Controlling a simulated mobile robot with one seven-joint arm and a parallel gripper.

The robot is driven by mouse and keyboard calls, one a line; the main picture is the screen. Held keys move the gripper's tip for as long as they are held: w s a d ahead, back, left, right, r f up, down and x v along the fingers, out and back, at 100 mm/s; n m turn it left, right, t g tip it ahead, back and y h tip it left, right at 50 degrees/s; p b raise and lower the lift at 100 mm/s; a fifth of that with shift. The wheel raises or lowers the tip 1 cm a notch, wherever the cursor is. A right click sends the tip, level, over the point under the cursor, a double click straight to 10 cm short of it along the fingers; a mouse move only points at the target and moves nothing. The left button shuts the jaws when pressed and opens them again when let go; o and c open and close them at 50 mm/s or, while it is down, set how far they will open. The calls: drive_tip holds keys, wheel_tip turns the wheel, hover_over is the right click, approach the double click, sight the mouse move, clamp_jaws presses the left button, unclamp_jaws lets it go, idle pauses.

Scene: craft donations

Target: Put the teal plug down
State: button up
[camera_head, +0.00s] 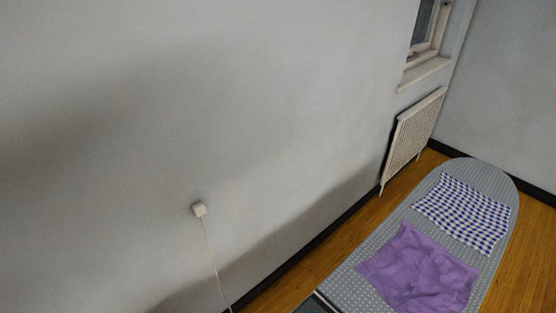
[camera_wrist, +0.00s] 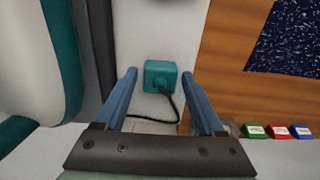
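The teal plug (camera_wrist: 161,76) shows in the wrist view as a small block with a black cord (camera_wrist: 172,103) curving away below it. It is seen against a pale surface. My gripper (camera_wrist: 160,72) is open, with one blue finger on each side of the plug. A gap shows between the plug and each fingertip. I cannot tell how far the plug is beyond the fingertips. My gripper and the teal plug are not in the head view.
In the head view an ironing board (camera_head: 395,223) carries a purple cloth (camera_head: 420,270) and a checked cloth (camera_head: 463,212). A white plug (camera_head: 199,210) is on the wall. A radiator (camera_head: 413,138) stands behind. The wrist view shows green (camera_wrist: 254,131), red (camera_wrist: 278,131) and blue (camera_wrist: 302,132) blocks.

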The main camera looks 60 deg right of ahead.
drive_tip(key=shift+o, duration=0.2)
drive_tip(key=shift+r, duration=0.1)
drive_tip(key=shift+r, duration=0.35)
wheel_tip(320, 180, up, 12)
drive_tip(key=w+d+r+t+h, duration=0.1)
drive_tip(key=w+r+t+h, duration=0.35)
drive_tip(key=w+r, duration=1)
drive_tip(key=w+a+r+n+t, duration=0.1)
drive_tip(key=w+a+r+t, duration=0.1)
drive_tip(key=w+r+t, duration=0.45)
drive_tip(key=w+a+r+t, duration=0.2)
drive_tip(key=w+r, duration=0.2)
drive_tip(key=r, duration=0.5)
drive_tip(key=a+r+t+y, duration=0.1)
drive_tip(key=a+r+t, duration=0.3)
drive_tip(key=r, duration=0.6)
drive_tip(key=a+r+t, duration=0.3)
drive_tip(key=r, duration=0.6)
drive_tip(key=s+a+r+t+y, duration=0.1)
drive_tip(key=s+a+r+t, duration=0.2)
drive_tip(key=r, duration=0.5)
drive_tip(key=s+a+r+n+t+y, duration=0.1)
drive_tip(key=s+a+r+t+y, duration=0.1)
drive_tip(key=s+a+r+t, duration=0.2)
drive_tip(key=s+r, duration=0.3)
drive_tip(key=r, duration=0.2)
drive_tip(key=shift+s+a+n, duration=0.2)
drive_tip(key=shift+a+n, duration=0.1)
drive_tip(key=shift+a, duration=0.05)
